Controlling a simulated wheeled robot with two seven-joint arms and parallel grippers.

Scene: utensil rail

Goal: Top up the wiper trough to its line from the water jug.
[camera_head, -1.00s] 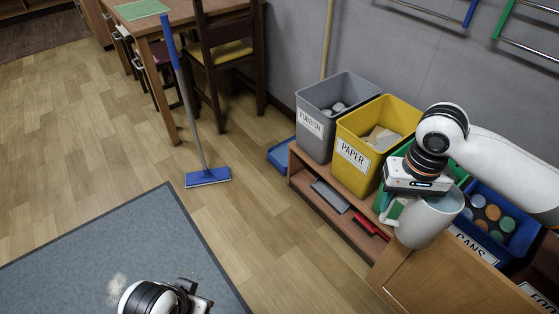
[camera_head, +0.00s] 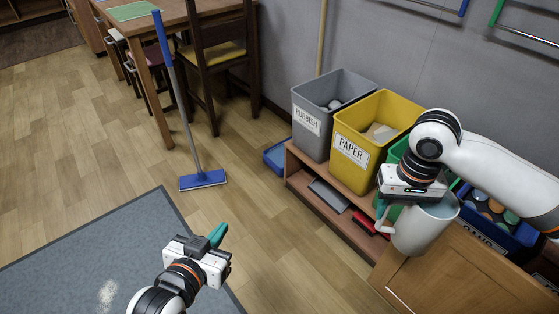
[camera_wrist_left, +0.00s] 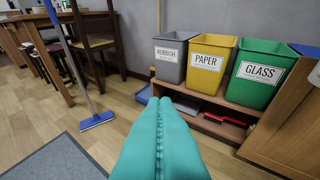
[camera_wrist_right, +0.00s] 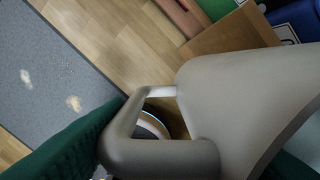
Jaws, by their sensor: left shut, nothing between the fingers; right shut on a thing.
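The pale grey jug (camera_head: 427,230) hangs from my right gripper (camera_head: 383,212) in front of the bins at the right of the head view. The gripper is shut on its handle. In the right wrist view the jug's body (camera_wrist_right: 245,85) and handle (camera_wrist_right: 150,156) fill the middle and right; the water inside is not visible. My left gripper (camera_head: 218,236) is shut and empty, above the floor beside the mat; its teal fingers (camera_wrist_left: 160,120) are pressed together in the left wrist view. A low blue tray (camera_head: 276,156) lies on the floor left of the bin rack; I cannot tell whether it is the trough.
Grey rubbish bin (camera_head: 313,135), yellow paper bin (camera_head: 350,165), green glass bin (camera_wrist_left: 262,76) and blue cans bin (camera_head: 480,235) stand on a low wooden rack. A blue floor wiper (camera_head: 203,180) stands near a chair (camera_head: 215,60) and table. Floor between mat (camera_head: 120,245) and rack is clear.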

